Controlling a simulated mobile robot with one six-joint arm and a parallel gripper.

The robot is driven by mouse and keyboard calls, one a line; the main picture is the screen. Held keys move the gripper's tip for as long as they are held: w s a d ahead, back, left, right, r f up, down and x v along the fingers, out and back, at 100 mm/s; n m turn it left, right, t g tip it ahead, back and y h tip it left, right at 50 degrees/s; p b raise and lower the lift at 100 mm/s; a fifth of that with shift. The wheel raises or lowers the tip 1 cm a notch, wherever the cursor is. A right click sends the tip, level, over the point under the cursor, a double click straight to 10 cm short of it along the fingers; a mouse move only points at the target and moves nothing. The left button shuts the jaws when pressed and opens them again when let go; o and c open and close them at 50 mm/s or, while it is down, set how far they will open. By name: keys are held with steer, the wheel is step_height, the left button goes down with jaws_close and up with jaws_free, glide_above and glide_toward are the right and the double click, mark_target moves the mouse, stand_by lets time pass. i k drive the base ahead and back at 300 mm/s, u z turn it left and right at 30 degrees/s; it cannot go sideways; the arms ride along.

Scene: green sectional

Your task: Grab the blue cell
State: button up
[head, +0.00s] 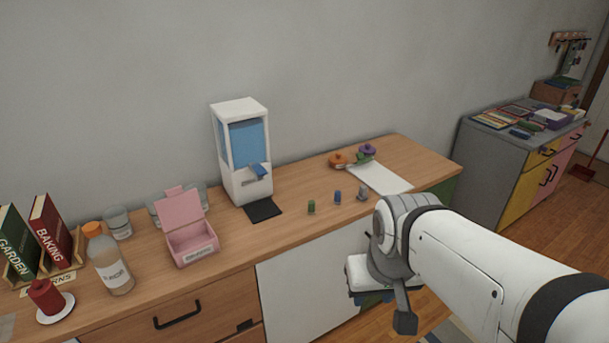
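The blue cell (337,197) is a small blue cylinder standing upright on the wooden counter. It stands between a green cell (311,207) on its left and a grey cell (362,194) on its right, with gaps between them. My gripper (404,318) hangs at the end of my white arm, lower right of the blue cell and in front of the counter's front edge. It is apart from all three cells. My wrist hides part of it, and its fingers do not show clearly, so I cannot tell whether it is open or shut.
A white dispenser (241,150) with a dark mat (263,210) stands behind and left of the cells. An open pink box (192,243) stands farther left. White paper (379,178) and orange (337,160) and purple (367,151) items lie toward the right. The counter around the cells is clear.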

mark_target(337, 193)
steer(key=z, duration=0.85)
steer(key=k, duration=1.2)
steer(key=z, duration=1)
steer(key=i, duration=0.35)
steer(key=u, duration=0.8)
steer(key=i, duration=1.55)
steer(key=u, duration=1.3)
steer(key=i, duration=1)
steer(key=u, duration=0.5)
steer(key=k, duration=0.9)
steer(key=z, duration=0.05)
